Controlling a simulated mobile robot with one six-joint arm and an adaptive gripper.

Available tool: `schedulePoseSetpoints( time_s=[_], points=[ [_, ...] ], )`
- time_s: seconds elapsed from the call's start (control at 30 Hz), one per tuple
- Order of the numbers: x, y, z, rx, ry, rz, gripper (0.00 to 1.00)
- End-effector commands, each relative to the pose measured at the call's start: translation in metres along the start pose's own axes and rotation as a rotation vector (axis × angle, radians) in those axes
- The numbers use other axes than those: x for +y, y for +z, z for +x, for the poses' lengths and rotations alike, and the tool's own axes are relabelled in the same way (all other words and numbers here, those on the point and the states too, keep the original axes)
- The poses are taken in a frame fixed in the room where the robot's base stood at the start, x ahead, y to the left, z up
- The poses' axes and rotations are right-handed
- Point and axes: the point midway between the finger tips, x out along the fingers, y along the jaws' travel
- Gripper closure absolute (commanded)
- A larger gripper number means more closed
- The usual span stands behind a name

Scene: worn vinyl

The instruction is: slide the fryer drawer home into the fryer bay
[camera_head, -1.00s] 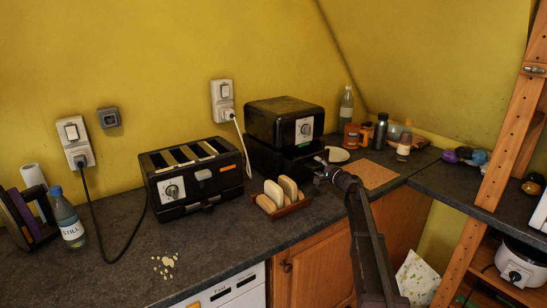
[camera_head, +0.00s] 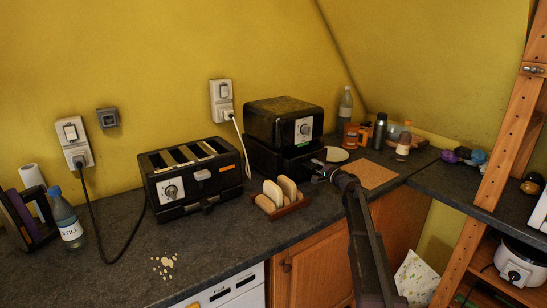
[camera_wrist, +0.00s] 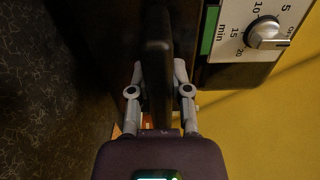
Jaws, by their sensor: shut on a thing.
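The black fryer (camera_head: 280,118) stands on the counter against the yellow wall, with a dial on its pale front panel. Its drawer (camera_head: 285,160) is the lower black part, under the dial housing; the head view is too small to tell how much gap is left. My gripper (camera_head: 317,168) is at the drawer's front. In the wrist view my gripper (camera_wrist: 159,92) has its fingers on both sides of the black drawer handle (camera_wrist: 155,55), shut on it. The fryer's dial panel (camera_wrist: 247,36) shows close by at upper right.
A wooden rack with bread slices (camera_head: 282,205) stands just left of my gripper. A black toaster (camera_head: 190,175) is further left. A white plate (camera_head: 337,155), a cork-coloured board (camera_head: 369,174) and several bottles and jars stand to the right.

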Motion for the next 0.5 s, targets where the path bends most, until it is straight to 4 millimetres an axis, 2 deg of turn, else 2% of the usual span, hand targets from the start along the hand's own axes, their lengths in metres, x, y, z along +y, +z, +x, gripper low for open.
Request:
schedulePoseSetpoints(
  time_s=[0.5],
  points=[
    [0.000, 0.000, 0.015, 0.000, 0.000, 0.000, 1.00]
  ],
)
